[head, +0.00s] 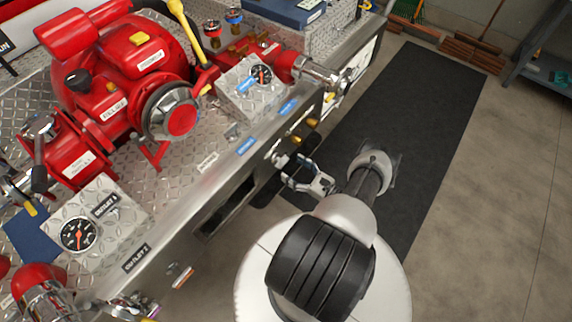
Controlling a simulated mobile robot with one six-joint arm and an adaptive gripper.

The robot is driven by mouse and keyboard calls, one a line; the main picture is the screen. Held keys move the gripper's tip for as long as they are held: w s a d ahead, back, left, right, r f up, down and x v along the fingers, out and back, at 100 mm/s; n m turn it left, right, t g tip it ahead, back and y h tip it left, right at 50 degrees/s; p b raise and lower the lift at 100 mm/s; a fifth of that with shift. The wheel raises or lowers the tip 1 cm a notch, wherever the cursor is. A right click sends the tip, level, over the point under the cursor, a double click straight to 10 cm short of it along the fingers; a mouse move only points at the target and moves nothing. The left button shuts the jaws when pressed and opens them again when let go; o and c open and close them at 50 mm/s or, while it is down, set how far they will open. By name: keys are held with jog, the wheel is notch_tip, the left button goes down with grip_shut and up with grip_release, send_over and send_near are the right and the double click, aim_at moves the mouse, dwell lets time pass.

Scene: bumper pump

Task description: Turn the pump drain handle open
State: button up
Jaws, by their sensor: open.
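The red pump (120,75) sits on the diamond-plate bumper deck in the head view. Small brass-coloured handles (295,139) stick out from the bumper's front face, below the blue labels. I cannot read the labels, so I cannot tell which fitting is the pump drain handle. My gripper (284,170) is open in front of the bumper face, just below and left of these handles. Its fingers point at the bumper. A small silver part shows by the upper fingertip; I cannot tell whether it is a handle or part of the finger, or whether they touch.
The steel bumper edge (215,160) runs diagonally, with a dark slot in its face left of my gripper. A red outlet with a silver coupling (318,72) juts out above. A black mat (440,110) lies on the clear floor to the right. Shelving (543,62) stands at the far right.

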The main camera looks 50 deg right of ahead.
aim_at(285, 164)
jog(key=shift+w, duration=2.05)
jog(key=shift+c, duration=0.3)
jog(key=c, duration=1)
